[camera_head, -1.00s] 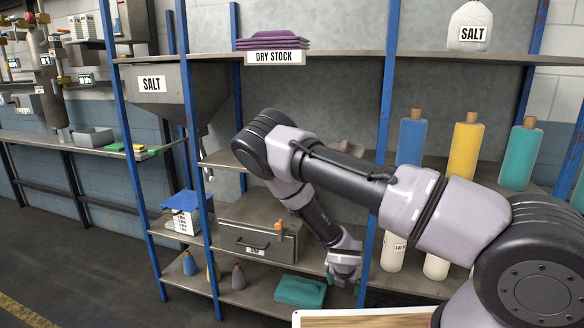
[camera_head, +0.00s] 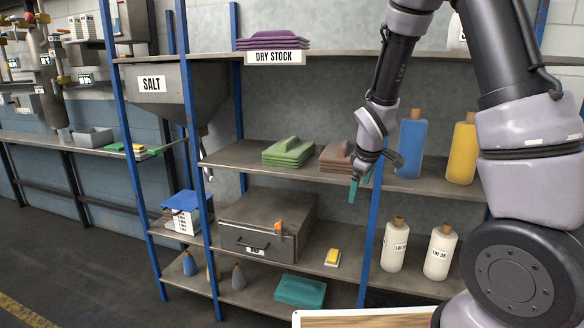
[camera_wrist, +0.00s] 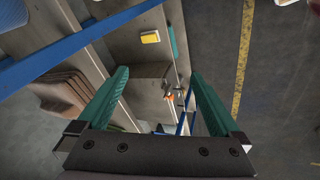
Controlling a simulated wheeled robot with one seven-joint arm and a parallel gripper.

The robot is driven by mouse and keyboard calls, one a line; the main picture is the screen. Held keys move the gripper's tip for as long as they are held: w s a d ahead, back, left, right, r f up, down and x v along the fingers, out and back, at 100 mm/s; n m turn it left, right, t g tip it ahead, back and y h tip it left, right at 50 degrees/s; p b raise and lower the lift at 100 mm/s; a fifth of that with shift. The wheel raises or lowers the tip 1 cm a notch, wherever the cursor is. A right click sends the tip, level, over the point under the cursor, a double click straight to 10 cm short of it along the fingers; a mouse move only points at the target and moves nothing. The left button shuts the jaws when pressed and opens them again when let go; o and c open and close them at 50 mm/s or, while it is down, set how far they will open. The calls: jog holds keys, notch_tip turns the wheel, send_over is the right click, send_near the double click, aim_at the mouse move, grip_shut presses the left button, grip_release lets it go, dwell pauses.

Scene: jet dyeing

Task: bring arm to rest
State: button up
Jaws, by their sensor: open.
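My gripper (camera_head: 360,180) hangs in front of the shelf rack in the head view, pointing down beside a blue upright and the brown folded stack. In the wrist view its two teal fingers (camera_wrist: 160,105) are spread apart with nothing between them. My arm rises from the right side of the head view and bends down at the wrist. The wrist camera looks down past the fingers toward the lower shelves and the floor.
The rack holds a brown folded stack (camera_head: 336,156), a green stack (camera_head: 288,151), a blue bottle (camera_head: 411,150), a yellow bottle (camera_head: 461,152) and a metal drawer box (camera_head: 262,225). A blue upright (camera_head: 373,235) stands close to my gripper. Open floor (camera_head: 85,255) lies at left.

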jog(key=s+d+r+m+y, duration=0.1)
jog(key=s+d+r+m, duration=0.15)
jog(key=r, duration=0.35)
jog(key=s+d+r+m, duration=0.1)
jog(key=s+r+m, duration=0.15)
jog(key=r, duration=0.35)
jog(key=s+d+r+m+t+y, duration=0.1)
jog(key=s+r+m+t, duration=0.1)
jog(key=s+r+m, duration=0.7)
jog(key=s+r, duration=0.5)
jog(key=s, duration=0.4)
jog(key=shift+d+m+t, duration=0.2)
jog(key=shift+m+t, duration=0.1)
jog(key=shift+m, duration=0.1)
